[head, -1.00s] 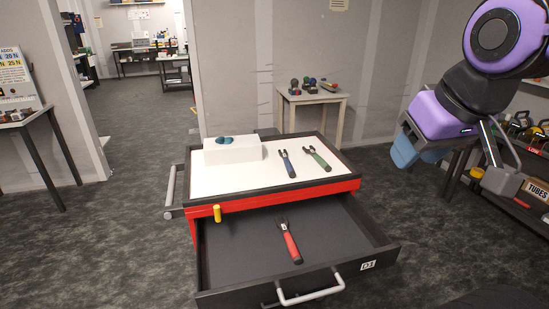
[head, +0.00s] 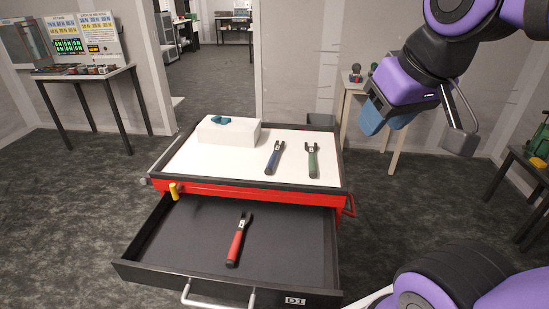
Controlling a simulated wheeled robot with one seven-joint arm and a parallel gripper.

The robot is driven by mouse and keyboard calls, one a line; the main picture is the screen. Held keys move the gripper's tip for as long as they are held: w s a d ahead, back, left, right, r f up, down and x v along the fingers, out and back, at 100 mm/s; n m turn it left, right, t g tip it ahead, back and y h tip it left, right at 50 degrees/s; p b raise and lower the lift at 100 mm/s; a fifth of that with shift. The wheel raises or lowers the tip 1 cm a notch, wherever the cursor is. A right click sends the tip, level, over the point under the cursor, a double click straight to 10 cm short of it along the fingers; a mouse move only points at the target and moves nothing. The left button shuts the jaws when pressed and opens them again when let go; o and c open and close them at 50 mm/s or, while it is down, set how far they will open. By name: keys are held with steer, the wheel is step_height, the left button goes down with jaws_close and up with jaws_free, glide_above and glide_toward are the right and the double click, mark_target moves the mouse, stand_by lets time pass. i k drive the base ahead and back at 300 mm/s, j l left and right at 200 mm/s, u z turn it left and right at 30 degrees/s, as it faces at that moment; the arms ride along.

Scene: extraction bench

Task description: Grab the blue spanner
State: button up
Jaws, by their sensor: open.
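The blue spanner (head: 274,158) lies on the white top of the red tool cart (head: 195,172), right of the middle. A green spanner (head: 312,160) lies just to its right. A red spanner (head: 237,241) lies in the cart's open drawer (head: 180,246). My gripper (head: 458,140) is raised in the air at the upper right, well to the right of the cart and apart from all the spanners. It is open, with nothing seen between its fingers.
A white box (head: 229,132) with a blue-green item stands on the cart top's back left. A yellow object (head: 174,191) stands at the drawer's back left corner. The drawer sticks out towards me. Tables stand at the left and back right, with open floor around the cart.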

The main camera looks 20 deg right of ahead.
mark_target(271, 164)
steer(key=l+u, duration=0.45)
steer(key=l, duration=0.7)
steer(key=i+l+u, duration=0.1)
steer(key=l+u, duration=0.15)
steer(key=l, duration=0.45)
steer(key=l+u, duration=0.25)
steer(key=l, duration=0.45)
steer(key=i+l+u, duration=0.15)
steer(key=l, duration=0.2)
steer(key=i+l+u, duration=0.15)
steer(key=l, duration=0.25)
